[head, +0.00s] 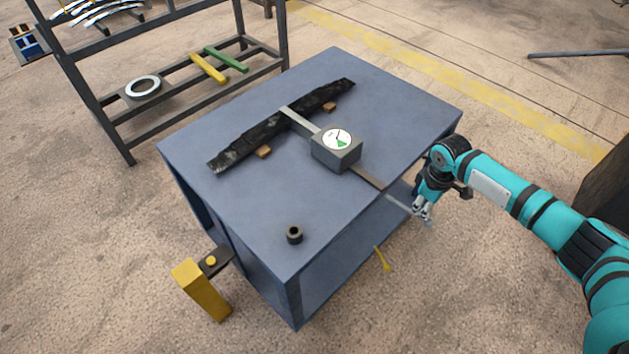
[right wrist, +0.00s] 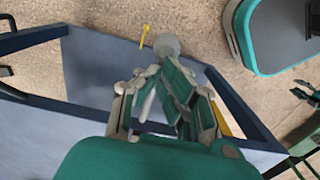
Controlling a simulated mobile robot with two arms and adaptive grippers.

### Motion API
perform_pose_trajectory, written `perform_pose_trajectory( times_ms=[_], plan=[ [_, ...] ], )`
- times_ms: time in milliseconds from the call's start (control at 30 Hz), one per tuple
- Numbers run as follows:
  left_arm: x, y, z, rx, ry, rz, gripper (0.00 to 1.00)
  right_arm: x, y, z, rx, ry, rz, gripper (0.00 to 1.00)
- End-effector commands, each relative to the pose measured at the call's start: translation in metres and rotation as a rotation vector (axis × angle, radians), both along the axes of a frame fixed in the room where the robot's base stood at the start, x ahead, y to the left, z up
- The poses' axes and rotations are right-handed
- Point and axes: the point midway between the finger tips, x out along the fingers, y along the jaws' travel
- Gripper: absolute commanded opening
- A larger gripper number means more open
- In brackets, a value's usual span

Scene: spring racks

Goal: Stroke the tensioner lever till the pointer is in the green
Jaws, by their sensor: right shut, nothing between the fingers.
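The tensioner (head: 335,155) is a grey box with a round white dial (head: 336,138) on the blue table. Its thin dark pointer is toward the upper part of the dial, apart from the green sector at the bottom. The tensioner lever (head: 397,202) sticks out past the table's right edge. My right gripper (head: 421,213) is shut and empty at the lever's outer end; I cannot tell whether it touches. In the right wrist view, my gripper fingers (right wrist: 165,90) point toward a round grey end piece (right wrist: 167,45). My left gripper is not in view.
A dark leaf-spring bar (head: 270,130) lies across the blue table (head: 230,215) on small wooden blocks. A black ring (head: 294,234) sits near the front corner. A yellow post (head: 202,290) stands at the lower left. A metal rack (head: 120,120) stands behind.

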Motion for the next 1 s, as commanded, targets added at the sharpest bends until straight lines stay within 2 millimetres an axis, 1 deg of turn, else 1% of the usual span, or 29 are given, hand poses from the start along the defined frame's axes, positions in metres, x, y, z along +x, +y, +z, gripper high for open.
perform_pose_trajectory(
  times_ms=[33,867,900,967,1000],
  plan=[
    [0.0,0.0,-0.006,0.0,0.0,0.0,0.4,0.0,0.0,-0.009,0.001,0.001,0.0,0.0],
    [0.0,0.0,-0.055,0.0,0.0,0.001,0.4,-0.001,0.0,-0.093,-0.001,0.003,0.0,0.0],
    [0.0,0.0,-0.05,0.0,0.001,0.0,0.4,-0.001,-0.001,-0.087,-0.002,0.001,0.0,0.0],
    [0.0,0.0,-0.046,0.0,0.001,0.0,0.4,-0.001,-0.001,-0.083,-0.002,0.001,0.0,0.0],
    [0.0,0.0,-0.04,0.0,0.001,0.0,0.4,0.0,-0.001,-0.077,-0.001,0.0,0.0,0.0]
  ],
)
